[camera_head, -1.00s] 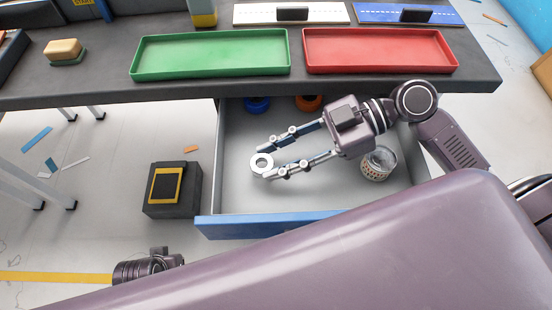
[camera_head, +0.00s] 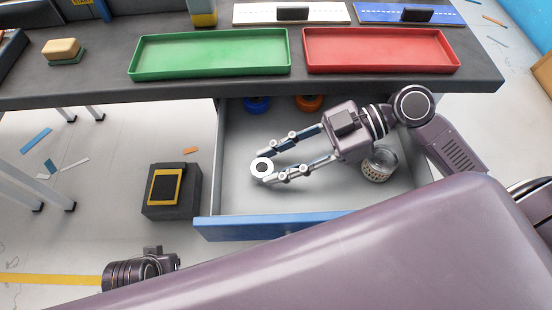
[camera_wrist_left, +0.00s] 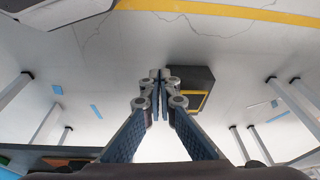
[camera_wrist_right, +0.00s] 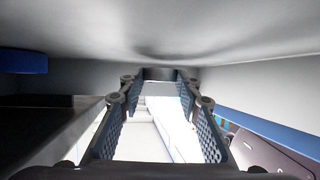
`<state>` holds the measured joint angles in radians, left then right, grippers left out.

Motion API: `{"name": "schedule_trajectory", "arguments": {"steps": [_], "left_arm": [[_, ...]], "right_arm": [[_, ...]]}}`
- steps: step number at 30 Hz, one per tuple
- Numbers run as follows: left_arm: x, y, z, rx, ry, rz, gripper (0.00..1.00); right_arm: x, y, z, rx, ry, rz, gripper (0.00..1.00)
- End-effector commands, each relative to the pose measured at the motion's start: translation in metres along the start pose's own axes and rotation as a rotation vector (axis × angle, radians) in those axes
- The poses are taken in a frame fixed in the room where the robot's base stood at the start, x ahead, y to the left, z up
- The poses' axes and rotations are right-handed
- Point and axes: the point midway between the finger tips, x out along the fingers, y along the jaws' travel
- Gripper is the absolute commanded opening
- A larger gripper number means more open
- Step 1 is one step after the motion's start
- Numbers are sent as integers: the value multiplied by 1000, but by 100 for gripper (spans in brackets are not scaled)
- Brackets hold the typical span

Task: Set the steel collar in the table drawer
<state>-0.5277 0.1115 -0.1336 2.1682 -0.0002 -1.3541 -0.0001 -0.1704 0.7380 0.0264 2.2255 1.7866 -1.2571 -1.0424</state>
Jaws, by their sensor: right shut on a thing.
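The steel collar (camera_head: 254,168), a small pale ring with a dark hole, is between the fingertips of my right gripper (camera_head: 266,167). In the right wrist view it shows as a dark edge (camera_wrist_right: 160,73) between the tips. My right gripper is shut on it, over the left part of the open table drawer (camera_head: 318,196). I cannot tell its exact height above the grey drawer floor. The drawer has a blue front. My left gripper (camera_wrist_left: 160,76) has its tips together with nothing seen between them; it points down over the floor, away from the drawer.
In the drawer are a blue round thing (camera_head: 257,104), an orange one (camera_head: 308,102) and a patterned glass jar (camera_head: 378,166) near my right wrist. The tabletop above holds a green tray (camera_head: 210,53) and a red tray (camera_head: 380,50). A dark box (camera_head: 170,192) stands on the floor left.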

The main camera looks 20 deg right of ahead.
Motion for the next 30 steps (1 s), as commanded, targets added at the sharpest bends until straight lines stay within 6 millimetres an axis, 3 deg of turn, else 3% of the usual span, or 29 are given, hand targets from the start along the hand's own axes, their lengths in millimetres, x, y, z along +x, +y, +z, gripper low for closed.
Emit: {"name": "schedule_trajectory", "arguments": {"steps": [17, 18, 21, 23, 30], "left_arm": [[-17, -1, 0, -2, 5, -1, 0], [-17, -1, 0, -1, 5, -1, 0], [-16, -1, 1, -1, 4, -2, 0], [-16, -1, 1, -1, 3, -2, 0], [-15, -2, 1, 0, 2, -3, 0]], "right_arm": [[2, 0, 5, 0, 0, 0, 5], [2, 0, 5, 1, 0, 0, 32], [2, 0, 5, 1, 0, 0, 43], [2, 0, 5, 1, 0, 0, 49], [2, 0, 5, 0, 0, 0, 49]]}}
